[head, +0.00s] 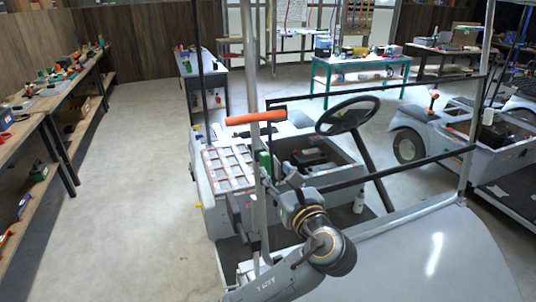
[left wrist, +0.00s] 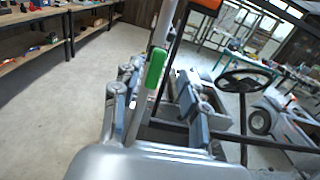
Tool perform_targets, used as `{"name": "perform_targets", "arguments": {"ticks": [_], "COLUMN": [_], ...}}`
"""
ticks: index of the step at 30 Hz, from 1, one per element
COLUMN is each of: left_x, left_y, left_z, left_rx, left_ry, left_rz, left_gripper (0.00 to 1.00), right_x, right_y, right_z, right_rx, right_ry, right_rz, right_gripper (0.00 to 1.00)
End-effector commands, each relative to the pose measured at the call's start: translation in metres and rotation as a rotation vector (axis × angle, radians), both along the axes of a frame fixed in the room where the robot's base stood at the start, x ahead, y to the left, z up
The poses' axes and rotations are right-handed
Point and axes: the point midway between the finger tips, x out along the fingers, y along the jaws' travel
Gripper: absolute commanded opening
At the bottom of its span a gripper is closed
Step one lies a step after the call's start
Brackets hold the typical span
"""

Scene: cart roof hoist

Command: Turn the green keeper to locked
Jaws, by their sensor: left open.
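The green keeper (left wrist: 155,68) is an upright, slightly tilted green piece on the grey roof post in the left wrist view. It also shows small in the head view (head: 265,163), beside the post. My left gripper (left wrist: 155,82) is open, with one finger on each side of the keeper and visible gaps between. In the head view my left gripper (head: 265,186) reaches up to the post from below, its fingers spread around it. My right gripper is in neither view.
The grey cart (head: 440,250) spreads below my arm. A black steering wheel (head: 347,115) and dark frame bars stand to the right of the post. A tray with compartments (head: 228,167) lies behind it. Open floor (head: 130,180) lies to the left, before the wall benches.

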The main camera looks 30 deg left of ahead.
Motion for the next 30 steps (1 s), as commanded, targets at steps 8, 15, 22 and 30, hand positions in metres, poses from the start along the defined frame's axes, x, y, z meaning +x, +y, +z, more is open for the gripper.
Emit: {"name": "perform_targets", "arguments": {"ticks": [8, 15, 22, 30], "left_x": [0.032, 0.042, 0.042, 0.042], "left_y": [0.037, 0.048, 0.048, 0.047], "left_z": [0.002, 0.000, -0.001, -0.001], "left_rx": [0.001, -0.002, -0.002, -0.002], "left_ry": [0.001, -0.001, -0.001, -0.001], "left_rz": [0.001, 0.000, -0.001, -0.001], "left_gripper": [0.43, 0.43, 0.43, 0.00], "right_x": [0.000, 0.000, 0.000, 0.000], "right_y": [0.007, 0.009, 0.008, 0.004], "right_z": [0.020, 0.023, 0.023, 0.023], "right_rx": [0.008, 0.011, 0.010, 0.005], "right_ry": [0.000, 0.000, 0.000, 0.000], "right_rz": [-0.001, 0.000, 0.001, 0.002], "right_gripper": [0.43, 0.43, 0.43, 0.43]}}
